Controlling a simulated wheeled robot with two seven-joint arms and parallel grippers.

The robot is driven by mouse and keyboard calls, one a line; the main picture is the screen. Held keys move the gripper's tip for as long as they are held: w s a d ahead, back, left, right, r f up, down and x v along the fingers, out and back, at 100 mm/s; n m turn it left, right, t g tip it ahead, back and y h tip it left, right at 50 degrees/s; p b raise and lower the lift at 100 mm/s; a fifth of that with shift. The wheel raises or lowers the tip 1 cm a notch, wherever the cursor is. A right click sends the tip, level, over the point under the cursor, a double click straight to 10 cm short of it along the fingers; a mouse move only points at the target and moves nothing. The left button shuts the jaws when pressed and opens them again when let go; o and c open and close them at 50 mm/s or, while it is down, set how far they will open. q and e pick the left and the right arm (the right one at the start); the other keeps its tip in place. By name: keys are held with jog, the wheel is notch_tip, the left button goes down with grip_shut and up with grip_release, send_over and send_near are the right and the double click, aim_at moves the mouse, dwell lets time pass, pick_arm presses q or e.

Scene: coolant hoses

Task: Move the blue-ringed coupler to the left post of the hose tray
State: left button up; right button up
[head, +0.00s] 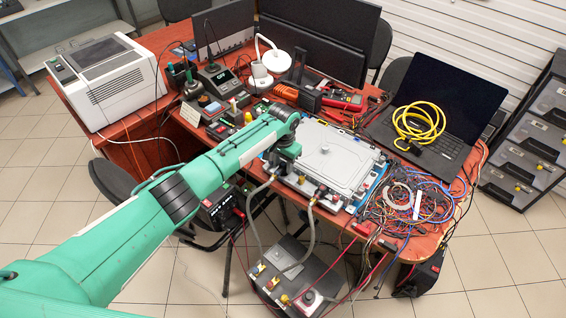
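My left arm reaches in from the left, and its gripper (277,168) is at the near left corner of a grey plate with a raised lid (330,157) on the red table. The fingers are small and partly hidden by the wrist, so I cannot tell whether they hold anything. One grey hose (249,212) runs down from just below this gripper. A second hose (311,235) hangs from a brass-coloured end (312,201) at the plate's near edge. I cannot make out a blue ring on either hose end, nor clearly separate the tray's posts. My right gripper is not in view.
A dark box with coloured fittings (290,284) stands below the table's near edge, where the hoses lead. Tangled wires (415,205) and a laptop (445,110) with a yellow cable coil (418,122) are at right. Soldering gear (220,80) and a white printer (105,82) are at left.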

aim_at(283, 165)
pick_arm(q)
jog(key=c, duration=0.8)
jog(key=shift+r, duration=0.2)
jog(key=shift+r+p, duration=3.35)
jog(key=shift+p, duration=0.2)
